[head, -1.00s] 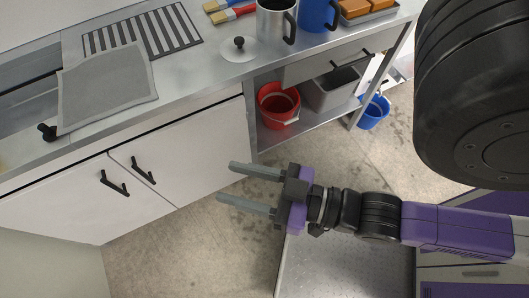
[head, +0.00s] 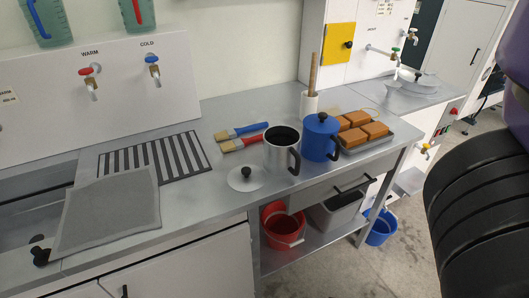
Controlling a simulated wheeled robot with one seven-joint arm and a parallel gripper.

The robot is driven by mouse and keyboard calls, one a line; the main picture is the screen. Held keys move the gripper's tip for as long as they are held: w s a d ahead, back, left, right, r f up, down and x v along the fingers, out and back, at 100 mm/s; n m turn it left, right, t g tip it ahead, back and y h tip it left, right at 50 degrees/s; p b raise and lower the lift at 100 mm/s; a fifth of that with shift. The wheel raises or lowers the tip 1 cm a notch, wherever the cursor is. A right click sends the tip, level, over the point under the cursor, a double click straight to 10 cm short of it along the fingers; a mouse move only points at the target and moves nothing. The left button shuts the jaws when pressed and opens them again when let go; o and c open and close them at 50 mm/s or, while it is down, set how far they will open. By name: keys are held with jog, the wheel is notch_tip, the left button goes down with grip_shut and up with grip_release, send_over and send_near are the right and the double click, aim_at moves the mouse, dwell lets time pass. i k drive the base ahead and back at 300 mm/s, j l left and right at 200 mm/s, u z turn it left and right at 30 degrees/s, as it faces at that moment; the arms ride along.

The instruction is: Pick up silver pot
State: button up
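The silver pot (head: 281,153) stands upright on the metal counter, open at the top, with a black handle on its right side. A round silver lid (head: 246,178) with a black knob lies on the counter to its front left. A blue pot (head: 319,138) with a black knob and handle stands close to its right. My gripper is outside this view, so its state does not show.
Two brushes (head: 243,143) lie behind the silver pot. A tray of brown blocks (head: 364,135) sits right of the blue pot. A grey cloth (head: 108,213) and striped mat (head: 155,158) lie left. A red bucket (head: 282,229) is on the shelf below.

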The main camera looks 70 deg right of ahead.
aim_at(281, 143)
jog(key=z, duration=1.2)
